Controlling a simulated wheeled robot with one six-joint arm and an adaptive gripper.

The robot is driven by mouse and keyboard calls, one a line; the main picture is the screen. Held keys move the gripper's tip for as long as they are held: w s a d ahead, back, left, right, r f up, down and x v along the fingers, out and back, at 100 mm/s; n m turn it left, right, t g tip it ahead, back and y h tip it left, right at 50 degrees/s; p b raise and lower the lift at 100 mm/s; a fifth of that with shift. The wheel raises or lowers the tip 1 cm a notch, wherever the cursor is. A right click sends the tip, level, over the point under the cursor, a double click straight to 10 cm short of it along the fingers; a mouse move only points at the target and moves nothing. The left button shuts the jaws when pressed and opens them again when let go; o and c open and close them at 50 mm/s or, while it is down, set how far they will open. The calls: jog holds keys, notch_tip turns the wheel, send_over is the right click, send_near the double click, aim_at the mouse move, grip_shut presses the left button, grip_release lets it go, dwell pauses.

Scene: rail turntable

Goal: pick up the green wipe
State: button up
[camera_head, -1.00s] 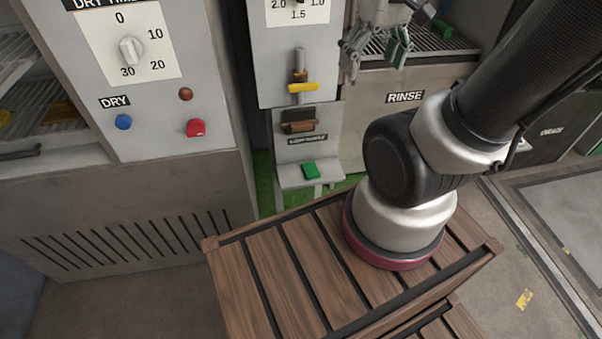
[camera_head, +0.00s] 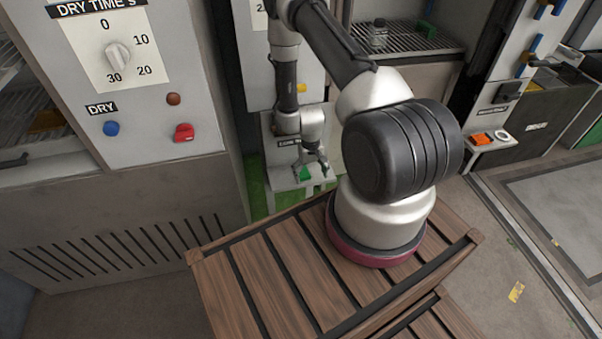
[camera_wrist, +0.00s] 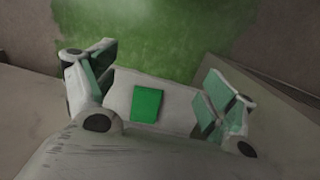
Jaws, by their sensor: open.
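The green wipe (camera_wrist: 147,104) lies flat on a small pale shelf (camera_wrist: 118,101), between my open fingers in the wrist view. In the head view the wipe (camera_head: 305,174) shows partly, on the shelf (camera_head: 277,183) at the front of a grey station. My gripper (camera_head: 311,172) points down over the shelf, its fingers spread on either side of the wipe. In the wrist view my gripper (camera_wrist: 155,95) is open and empty, with the wipe nearer the left finger. The exact height above the wipe cannot be told.
A grey panel with a dial (camera_head: 118,56), a blue button (camera_head: 111,128) and a red switch (camera_head: 184,132) stands to the left. At right, another shelf holds an orange item (camera_head: 482,138). Green floor shows below.

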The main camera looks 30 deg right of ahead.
aim_at(302, 172)
jog(key=w+t, duration=0.1)
jog(key=w, duration=0.2)
jog(key=w+d+f+t, duration=0.1)
jog(key=w, duration=0.1)
jog(key=w+d+f+t+h, duration=0.1)
jog(key=w, duration=0.2)
jog(key=shift+w+d+f+t, duration=0.1)
jog(key=shift+w+d+t, duration=0.05)
jog(key=shift+w+t, duration=0.15)
jog(key=shift+w+f, duration=0.25)
jog(key=shift+f, duration=0.05)
jog(key=x, duration=0.6)
jog(key=shift+w+f, duration=0.15)
jog(key=shift+f, duration=0.25)
jog(key=shift+a, duration=0.2)
jog(key=c, duration=1)
